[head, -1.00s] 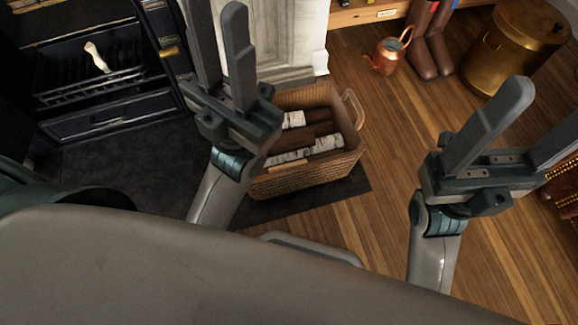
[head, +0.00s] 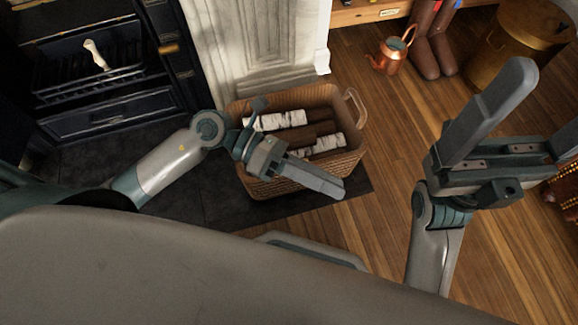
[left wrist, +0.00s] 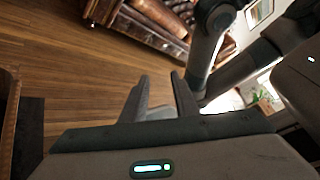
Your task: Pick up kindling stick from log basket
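The wicker log basket (head: 349,163) stands on a dark hearth mat, with birch logs (head: 277,121) and a brown piece of wood (head: 310,133) inside. The kindling stick does not show now; my left gripper covers the near part of the basket. My left gripper (head: 333,187) lies across the basket's near side in the head view, fingers pointing right. In the left wrist view its two fingers (left wrist: 160,78) stand apart with nothing between them. My right gripper (head: 546,100) is open and empty over the floor at the right, one finger partly cut off.
The white fireplace surround (head: 268,50) rises just behind the basket. A black grate (head: 95,75) is at the left. A copper kettle (head: 388,57), brown boots (head: 432,42) and a brass bin (head: 512,45) stand behind. The wooden floor (head: 395,135) right of the basket is clear.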

